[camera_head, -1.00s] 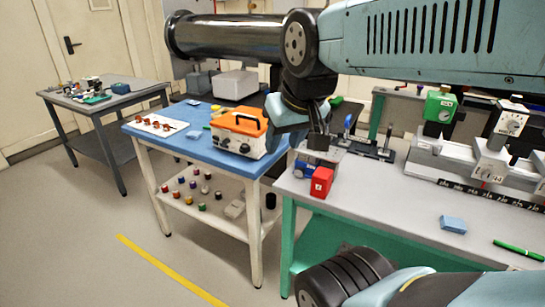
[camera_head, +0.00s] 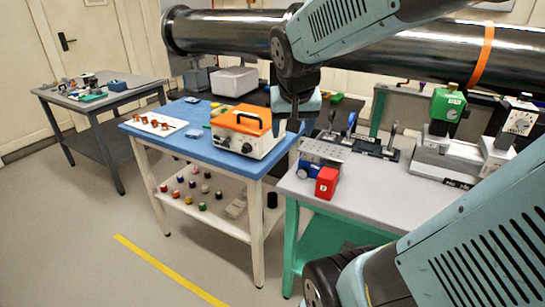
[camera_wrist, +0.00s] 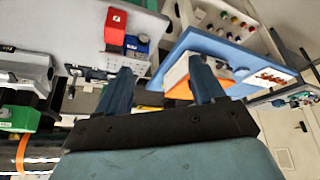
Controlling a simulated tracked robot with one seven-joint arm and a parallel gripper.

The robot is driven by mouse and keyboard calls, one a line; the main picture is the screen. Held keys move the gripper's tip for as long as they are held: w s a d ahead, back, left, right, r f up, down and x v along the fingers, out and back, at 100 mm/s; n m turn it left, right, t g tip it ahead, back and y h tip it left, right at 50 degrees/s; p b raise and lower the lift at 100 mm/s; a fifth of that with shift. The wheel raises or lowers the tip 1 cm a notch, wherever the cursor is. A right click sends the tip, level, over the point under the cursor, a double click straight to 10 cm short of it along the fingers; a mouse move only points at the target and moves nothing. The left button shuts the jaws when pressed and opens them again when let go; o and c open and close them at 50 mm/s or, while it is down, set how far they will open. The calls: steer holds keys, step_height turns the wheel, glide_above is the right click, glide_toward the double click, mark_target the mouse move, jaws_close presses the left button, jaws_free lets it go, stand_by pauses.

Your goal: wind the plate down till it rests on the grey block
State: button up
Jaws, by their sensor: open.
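A small stage with a silver, hole-dotted plate (camera_head: 322,150) stands at the left end of the grey bench. A blue round part (camera_head: 309,168) sits low on its front, and a red box (camera_head: 327,182) with a white mark stands beside it. In the wrist view the red box (camera_wrist: 115,27), the blue part (camera_wrist: 137,43) and the plate (camera_wrist: 125,63) show at upper left. I cannot make out a grey block under the plate or any gap there.
An orange-and-white case (camera_head: 243,130) stands on the blue-topped table (camera_head: 197,148), left of the stage. Levers on a black base (camera_head: 370,145) stand behind the stage. A green-topped instrument (camera_head: 446,108) is further right. The bench front (camera_head: 370,200) is clear.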

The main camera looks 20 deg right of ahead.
steer(key=w+d+f+m+h, duration=0.1)
steer(key=w+d+f+m, duration=0.2)
steer(key=w+d+f, duration=0.4)
steer(key=m+g, duration=0.1)
steer(key=m, duration=0.3)
glide_toward(303, 169)
steer(key=shift+x, duration=5.2)
steer(key=shift+w, duration=0.1)
steer(key=shift+r, duration=0.1)
steer(key=c, duration=1.1)
